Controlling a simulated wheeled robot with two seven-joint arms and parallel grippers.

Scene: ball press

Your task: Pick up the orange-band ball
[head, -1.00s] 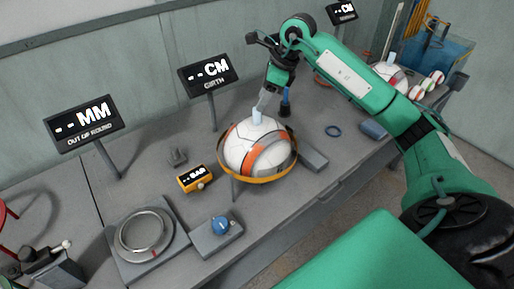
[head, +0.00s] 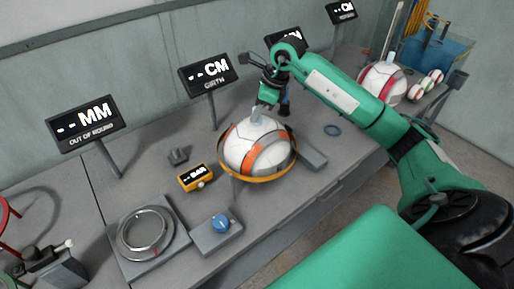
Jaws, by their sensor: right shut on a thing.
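The orange-band ball (head: 240,147), white with orange and grey bands, sits in a yellow-orange ring stand (head: 258,180) in the middle of the bench. A pale blue tab (head: 256,114) stands up from its top. My right gripper (head: 262,106) is directly above the ball, pointing down, and is shut on the pale blue tab. The fingertips are small and partly hidden by the gripper body. The ball looks still seated in the ring. My left gripper is not in view.
Signs on posts, including the girth sign (head: 208,74) and out-of-round sign (head: 84,125), stand behind. A yellow gauge (head: 195,178), blue knob box (head: 219,236) and metal ring plate (head: 146,236) lie left. Another ball (head: 376,84) is at the far right.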

